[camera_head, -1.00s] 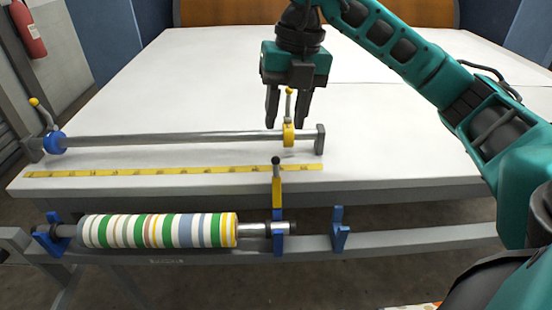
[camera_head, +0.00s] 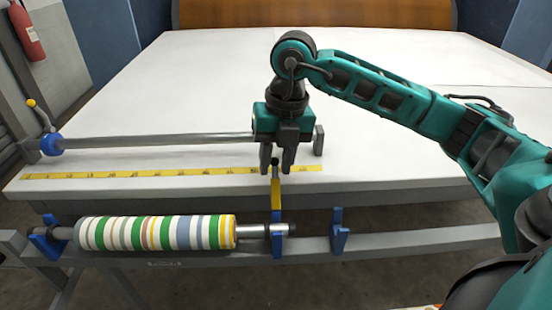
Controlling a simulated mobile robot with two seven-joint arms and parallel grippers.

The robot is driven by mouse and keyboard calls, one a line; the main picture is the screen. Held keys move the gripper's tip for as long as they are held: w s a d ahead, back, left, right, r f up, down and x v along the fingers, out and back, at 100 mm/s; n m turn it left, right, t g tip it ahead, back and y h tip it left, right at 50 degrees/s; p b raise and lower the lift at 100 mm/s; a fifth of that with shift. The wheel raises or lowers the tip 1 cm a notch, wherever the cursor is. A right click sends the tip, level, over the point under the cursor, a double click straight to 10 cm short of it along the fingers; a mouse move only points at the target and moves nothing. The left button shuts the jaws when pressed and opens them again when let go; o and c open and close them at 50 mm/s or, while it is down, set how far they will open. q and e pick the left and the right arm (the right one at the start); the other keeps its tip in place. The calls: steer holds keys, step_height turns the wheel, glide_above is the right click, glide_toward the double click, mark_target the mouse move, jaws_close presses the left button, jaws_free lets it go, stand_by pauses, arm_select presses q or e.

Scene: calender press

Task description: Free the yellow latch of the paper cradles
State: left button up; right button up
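The yellow latch (camera_head: 276,195) stands upright at the right end of the striped paper roll's (camera_head: 158,232) shaft, over a blue cradle (camera_head: 278,240). Its black knob (camera_head: 275,161) is at the top. My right gripper (camera_head: 279,168) points down just at the knob. Its two fingers show a gap, and the knob appears in front of or between them; I cannot tell whether they touch it. A second blue cradle (camera_head: 339,235) to the right is empty. My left gripper is not in view.
A steel bar (camera_head: 160,140) with a blue collar (camera_head: 51,145) lies above the table's front edge, its right part hidden by my gripper. A yellow measuring strip (camera_head: 130,174) runs along the edge. The white table (camera_head: 180,75) behind is clear.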

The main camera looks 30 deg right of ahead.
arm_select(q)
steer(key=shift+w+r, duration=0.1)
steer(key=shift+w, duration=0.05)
arm_select(e)
jaws_close()
steer(key=shift+s+a+r, duration=0.35)
steer(key=shift+s+a, duration=0.15)
steer(key=shift+s, duration=0.25)
steer(key=shift+s+a, duration=0.1)
steer(key=shift+s, duration=0.15)
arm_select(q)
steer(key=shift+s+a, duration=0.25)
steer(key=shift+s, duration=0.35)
arm_select(e)
steer(key=shift+o, duration=1)
jaws_free()
steer(key=shift+w, duration=0.1)
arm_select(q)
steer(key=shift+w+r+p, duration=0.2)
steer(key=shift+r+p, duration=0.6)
arm_select(e)
step_height(320, 180, up, 13)
steer(key=d, duration=0.1)
steer(key=shift+s+d, duration=0.35)
steer(key=shift+d, duration=0.05)
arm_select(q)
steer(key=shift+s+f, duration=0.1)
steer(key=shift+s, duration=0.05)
arm_select(e)
steer(key=shift+f, duration=0.1)
